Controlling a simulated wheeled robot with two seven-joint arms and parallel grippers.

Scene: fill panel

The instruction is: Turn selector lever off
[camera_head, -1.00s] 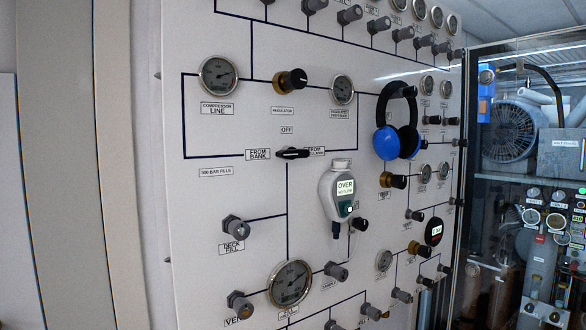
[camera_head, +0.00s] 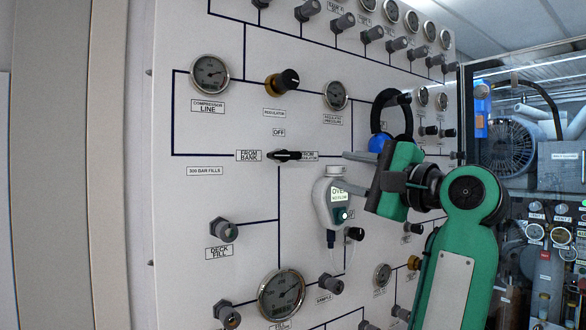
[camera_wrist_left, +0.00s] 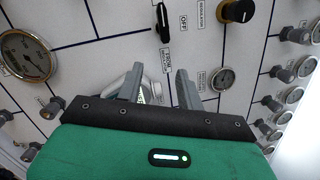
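The black selector lever (camera_head: 287,156) lies level on the white panel, between the FROM BANK label (camera_head: 249,155) and a partly covered label at its right. The OFF label (camera_head: 279,132) is above it. In the left wrist view the lever (camera_wrist_left: 162,22) is at the top, beyond the fingertips. My left gripper (camera_head: 342,171) is open, to the right of the lever and apart from it. In the left wrist view its fingers (camera_wrist_left: 158,78) have nothing between them that they grip. My right gripper is not in view.
A white device with a lit screen (camera_head: 330,200) hangs just below the left fingers. Blue headphones (camera_head: 379,142) hang behind my gripper, partly hidden. A regulator knob (camera_head: 284,82), gauges (camera_head: 210,73) and fittings stick out around.

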